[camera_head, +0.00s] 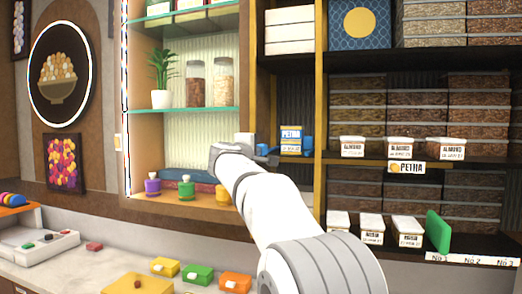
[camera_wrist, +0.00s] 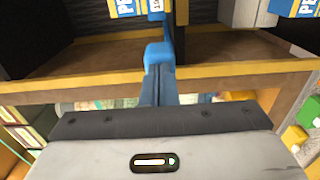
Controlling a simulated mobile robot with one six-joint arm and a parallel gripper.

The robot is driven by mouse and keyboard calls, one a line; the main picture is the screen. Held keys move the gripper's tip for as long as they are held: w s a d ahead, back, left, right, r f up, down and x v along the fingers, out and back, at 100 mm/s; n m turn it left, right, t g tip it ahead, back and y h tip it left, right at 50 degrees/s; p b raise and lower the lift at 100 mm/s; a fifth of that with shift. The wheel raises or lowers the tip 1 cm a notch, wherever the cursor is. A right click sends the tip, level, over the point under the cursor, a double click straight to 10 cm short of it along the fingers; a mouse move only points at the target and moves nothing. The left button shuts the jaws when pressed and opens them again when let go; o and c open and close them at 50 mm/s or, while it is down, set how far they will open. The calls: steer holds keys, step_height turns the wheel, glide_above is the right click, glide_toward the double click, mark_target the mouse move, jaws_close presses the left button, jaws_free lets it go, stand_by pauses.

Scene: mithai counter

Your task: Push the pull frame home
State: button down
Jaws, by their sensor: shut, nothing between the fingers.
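A blue and white box marked PETHA (camera_head: 291,136) stands on the middle shelf, in a narrow bay between two yellow uprights. A blue edge shows around it, but I cannot tell whether that is the pull frame. In the wrist view a blue labelled box (camera_wrist: 128,8) is at the top edge, and another (camera_wrist: 296,8) is at the top right. My gripper (camera_head: 263,150) is at the left side of this bay, its blue fingertips left of the box. In the wrist view my gripper (camera_wrist: 158,55) is shut and empty, over the yellow shelf edge. Contact with the box cannot be told.
A yellow-edged shelf (camera_wrist: 240,70) crosses under my fingers. White-labelled ALMOND boxes (camera_head: 398,148) stand on the right shelf, and a green panel (camera_head: 437,232) stands below. Glass jars (camera_head: 195,84) and small bottles (camera_head: 185,187) fill the left niche. Coloured boxes (camera_head: 198,273) lie on the counter.

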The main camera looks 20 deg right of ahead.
steer(key=shift+w+d, duration=0.1)
steer(key=shift+w, duration=0.05)
steer(key=b+v, duration=0.4)
steer(key=v, duration=0.4)
stand_by(0.5)
steer(key=shift+f, duration=0.1)
